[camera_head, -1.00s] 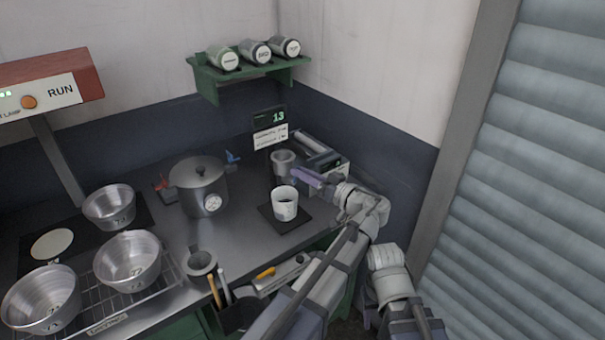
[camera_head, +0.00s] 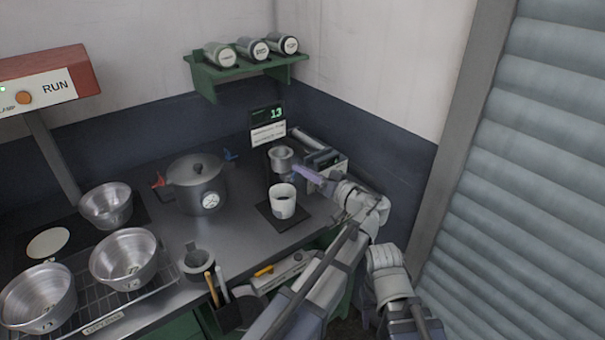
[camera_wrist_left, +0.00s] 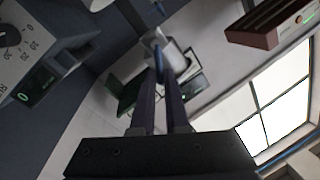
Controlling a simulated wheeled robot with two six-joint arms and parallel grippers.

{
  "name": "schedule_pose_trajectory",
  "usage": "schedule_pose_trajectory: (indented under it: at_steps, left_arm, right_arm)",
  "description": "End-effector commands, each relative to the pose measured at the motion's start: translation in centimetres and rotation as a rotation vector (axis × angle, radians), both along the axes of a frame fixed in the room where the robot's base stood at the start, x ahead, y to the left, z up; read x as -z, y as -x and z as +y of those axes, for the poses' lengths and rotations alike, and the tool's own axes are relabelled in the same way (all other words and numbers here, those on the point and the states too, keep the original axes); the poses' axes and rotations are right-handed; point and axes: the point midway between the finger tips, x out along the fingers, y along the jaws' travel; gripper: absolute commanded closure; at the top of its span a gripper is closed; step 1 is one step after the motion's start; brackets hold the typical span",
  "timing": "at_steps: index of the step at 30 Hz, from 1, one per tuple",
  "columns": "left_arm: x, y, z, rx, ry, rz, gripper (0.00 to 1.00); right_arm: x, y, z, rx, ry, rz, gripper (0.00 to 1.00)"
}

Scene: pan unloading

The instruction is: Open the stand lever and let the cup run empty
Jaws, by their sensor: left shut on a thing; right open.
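The stand's metal cup (camera_head: 281,158) is held above the counter, at the back right in the head view. A white mug (camera_head: 282,203) stands upright below it on a dark square mat (camera_head: 300,219). Its inside looks dark; whether it holds liquid is unclear. My left gripper (camera_head: 299,170) reaches in from the right, just beside the stand cup. In the left wrist view its purple fingers (camera_wrist_left: 160,82) are shut on the small blue stand lever (camera_wrist_left: 158,60). The lever is hidden in the head view. My right arm is low at right; its fingers are not visible.
A lidded pot (camera_head: 198,184) stands left of the mug. Several metal bowls (camera_head: 124,258) are on the left. A dark display (camera_head: 267,117) is behind the stand, a grey device (camera_head: 325,160) right of it. Jars (camera_head: 252,50) lie on a green shelf. Counter between pot and mat is clear.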

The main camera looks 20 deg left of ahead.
Motion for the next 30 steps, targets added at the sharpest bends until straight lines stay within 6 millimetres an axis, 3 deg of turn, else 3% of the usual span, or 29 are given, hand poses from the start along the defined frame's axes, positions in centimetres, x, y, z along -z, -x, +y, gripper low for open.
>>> schedule_pose_trajectory:
  at_steps: [8,9,16,30]
  left_arm:
    - [0.03,-0.02,-0.08,0.001,-0.002,0.007,1.0]
    - [0.03,-0.02,-0.08,0.001,-0.002,0.007,0.83]
    - [0.03,-0.02,-0.06,0.001,-0.002,0.006,0.58]
    - [0.08,0.12,0.07,0.001,-0.002,0.006,0.58]
  right_arm:
    - [0.01,0.0,0.0,0.0,0.0,0.0,0.5]
    - [0.01,0.0,0.0,0.0,0.0,0.0,0.5]
    - [0.0,0.0,0.0,0.0,0.0,0.0,0.5]
    - [0.06,0.0,0.0,0.0,0.0,0.0,0.5]
